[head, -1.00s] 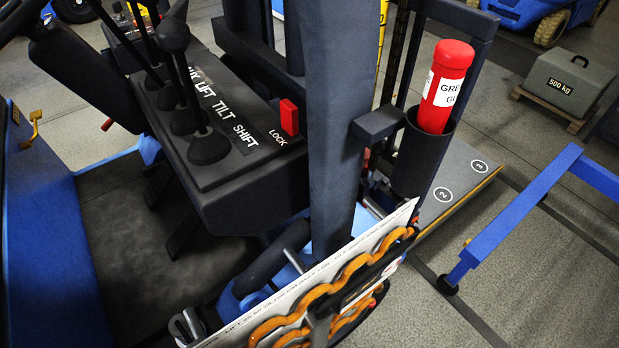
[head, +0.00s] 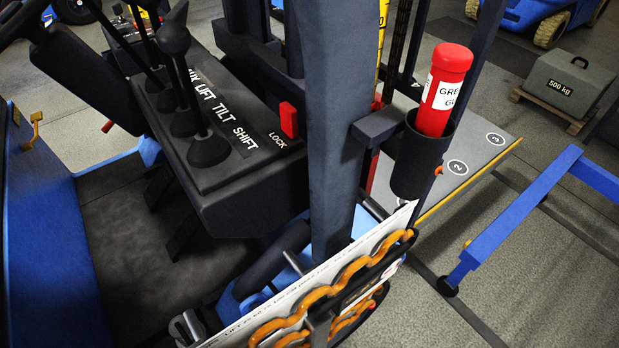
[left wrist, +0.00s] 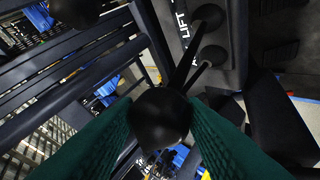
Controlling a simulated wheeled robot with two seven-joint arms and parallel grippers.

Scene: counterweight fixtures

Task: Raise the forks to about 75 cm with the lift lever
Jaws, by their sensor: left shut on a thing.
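My left gripper (left wrist: 160,120), with green fingers, is shut on a black ball knob (left wrist: 160,117) in the left wrist view. A lever shaft runs from the knob toward boots beside the printed word LIFT. In the head view several black levers stand on the console marked LIFT, TILT and SHIFT; the lift lever's boot (head: 168,99) is behind the nearer ones and its top is out of frame. A grey platform (head: 480,165) with numbered discs 2 and 3 lies beyond the mast post (head: 335,130); the forks themselves cannot be made out. My right gripper is not in view.
A red LOCK switch (head: 288,120) sits on the console. A red tube (head: 443,90) stands in a black holder. A blue frame (head: 530,210) and a 500 kg block (head: 568,85) stand on the right.

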